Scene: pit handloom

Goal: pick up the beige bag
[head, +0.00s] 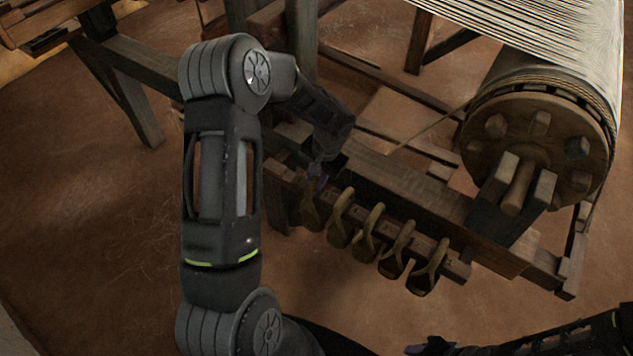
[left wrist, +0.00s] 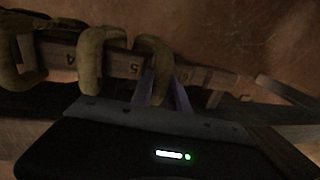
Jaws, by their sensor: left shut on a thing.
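Several tan, strap-like loops hang in a row from a wooden rail (head: 396,232) in the head view. I cannot make out a plain bag shape among them. My left gripper (head: 318,176) reaches down to the leftmost loop (head: 311,208) at the rail's left end. In the left wrist view its purple fingers (left wrist: 164,90) are closed at a tan loop (left wrist: 157,62) near the number 6, and partly cover it. That loop still lies over the rail. My right gripper (head: 432,346) is at the bottom edge, dark and partly cut off.
The dark loom frame (head: 400,180) stands right behind the rail. A large warp roller (head: 533,145) with white threads (head: 540,30) is at the upper right. Other tan loops (head: 340,217) hang close beside the gripped one. The brown floor (head: 90,230) at left is clear.

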